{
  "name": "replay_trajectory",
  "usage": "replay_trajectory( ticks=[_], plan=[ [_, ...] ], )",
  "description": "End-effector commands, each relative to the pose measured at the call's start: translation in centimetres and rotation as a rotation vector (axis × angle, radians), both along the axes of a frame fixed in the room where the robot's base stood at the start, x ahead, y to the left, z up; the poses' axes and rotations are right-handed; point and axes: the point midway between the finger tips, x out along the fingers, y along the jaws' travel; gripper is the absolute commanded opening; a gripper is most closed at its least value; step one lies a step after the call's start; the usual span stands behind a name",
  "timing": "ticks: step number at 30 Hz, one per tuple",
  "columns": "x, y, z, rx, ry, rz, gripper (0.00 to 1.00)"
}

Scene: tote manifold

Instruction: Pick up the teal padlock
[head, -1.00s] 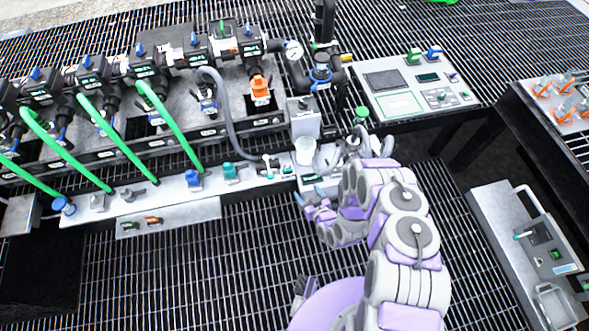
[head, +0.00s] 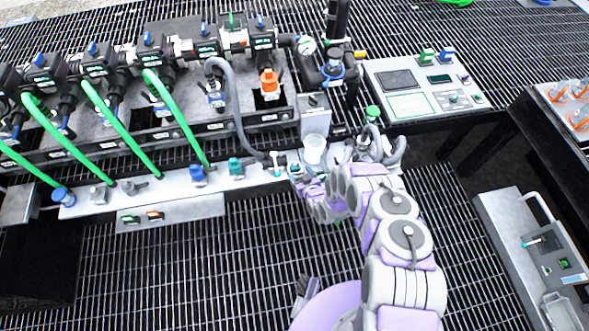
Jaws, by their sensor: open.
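My gripper (head: 300,178) is open at the right end of the pale shelf, with its fingers over or beside it. A small teal thing (head: 296,168) shows right at the fingertips. It is too small and too covered to tell for sure that it is the padlock, or whether the fingers touch it. A larger teal fitting (head: 236,167) stands on the shelf to the left, next to a blue one (head: 197,175). A white piece with a teal end (head: 277,162) lies between that fitting and my gripper.
A white cup (head: 314,149) stands just behind my gripper, with grey curved hoses (head: 385,148) to its right. The valve manifold (head: 150,60) with green hoses rises behind the shelf (head: 120,202). The grated floor (head: 180,270) in front is clear.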

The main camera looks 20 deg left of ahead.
Motion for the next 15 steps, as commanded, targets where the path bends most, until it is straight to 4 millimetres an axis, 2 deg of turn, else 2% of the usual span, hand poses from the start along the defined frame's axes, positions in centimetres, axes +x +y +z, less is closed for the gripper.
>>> replay_trajectory(
  ticks=[9, 15],
  plan=[
    [2.6, 2.3, -1.4, 0.008, -0.003, 0.000, 0.77],
    [3.0, 2.9, -1.6, 0.004, -0.001, 0.000, 0.77]
  ],
)
